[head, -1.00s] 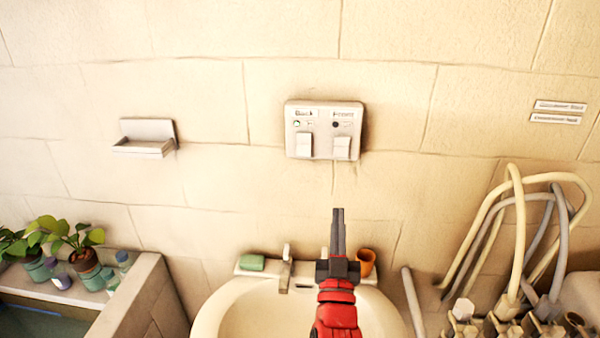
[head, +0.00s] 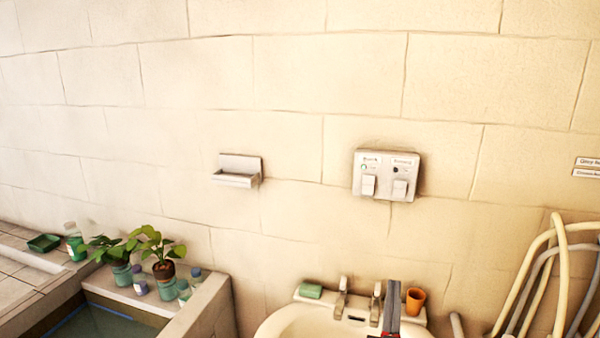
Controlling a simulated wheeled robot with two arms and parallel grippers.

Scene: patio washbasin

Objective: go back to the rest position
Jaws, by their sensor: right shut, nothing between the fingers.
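My right gripper (head: 391,308) shows at the bottom, over the back of the washbasin (head: 290,324). Its dark fingers are together and hold nothing; only the fingers and a bit of red show above the frame's lower edge. The switch panel (head: 387,174) with two white rockers is on the wall above it, well apart from the fingers. My left gripper is not in view.
On the basin's back ledge are a green soap (head: 311,291), metal taps (head: 342,298) and an orange cup (head: 415,301) close to my right gripper. Pale hoses (head: 560,270) stand at right. Potted plants (head: 163,268) and bottles line the ledge at left. A wall shelf (head: 238,176) is empty.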

